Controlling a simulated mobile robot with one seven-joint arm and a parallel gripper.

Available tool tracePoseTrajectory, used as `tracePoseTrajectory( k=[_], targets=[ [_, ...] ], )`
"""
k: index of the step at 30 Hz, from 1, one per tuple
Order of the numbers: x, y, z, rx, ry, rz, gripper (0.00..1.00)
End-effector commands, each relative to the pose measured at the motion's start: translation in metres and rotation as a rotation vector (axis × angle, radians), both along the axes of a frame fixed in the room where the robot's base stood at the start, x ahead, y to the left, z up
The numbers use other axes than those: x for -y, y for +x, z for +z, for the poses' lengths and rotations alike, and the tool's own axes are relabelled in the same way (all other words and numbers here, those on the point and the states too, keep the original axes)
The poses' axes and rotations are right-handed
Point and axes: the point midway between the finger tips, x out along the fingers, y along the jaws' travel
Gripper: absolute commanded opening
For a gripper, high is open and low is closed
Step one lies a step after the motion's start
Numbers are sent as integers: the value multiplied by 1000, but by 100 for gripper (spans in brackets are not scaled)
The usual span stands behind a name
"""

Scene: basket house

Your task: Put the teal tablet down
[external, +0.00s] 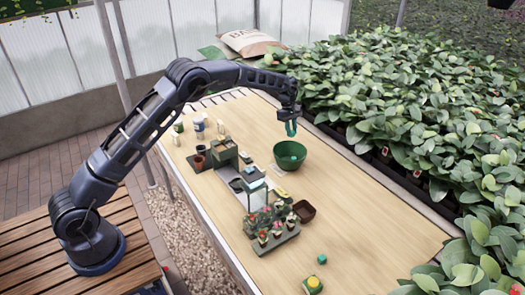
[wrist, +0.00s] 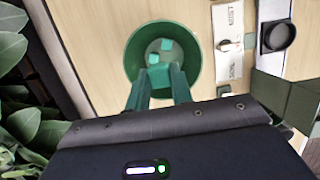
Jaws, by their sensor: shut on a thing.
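My gripper (external: 291,129) hangs over the table, above the green bowl (external: 302,164). In the wrist view its two green fingers (wrist: 158,70) point into the bowl (wrist: 191,70). They are shut on a small teal piece, which looks like the teal tablet (wrist: 158,78). The tablet is held above the bowl, apart from its floor as far as I can tell. Other small teal pieces (wrist: 166,45) lie inside the bowl. In the external view the held tablet is hard to tell from the fingers.
Leafy plants (external: 430,110) border the right side. The table's right part is clear.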

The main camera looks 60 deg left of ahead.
Motion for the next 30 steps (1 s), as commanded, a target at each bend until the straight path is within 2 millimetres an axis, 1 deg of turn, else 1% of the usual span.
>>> tracePoseTrajectory(
  k=[1, 3, 6, 10, 13, 20, 27, 30],
  targets=[
    [0, -1, -13, -3, -1, 0, 1],
    [0, 0, -28, -2, 0, -1, 1],
    [0, -1, -49, -3, 0, 0, 1],
    [-1, -1, -73, -2, 0, 0, 1],
    [-1, 0, -84, -1, 1, 0, 1],
    [-1, 0, -96, -1, 0, 0, 1],
    [-1, 0, -127, -1, 0, 0, 1],
    [-1, 0, -133, 0, 0, 0, 1]
  ],
)
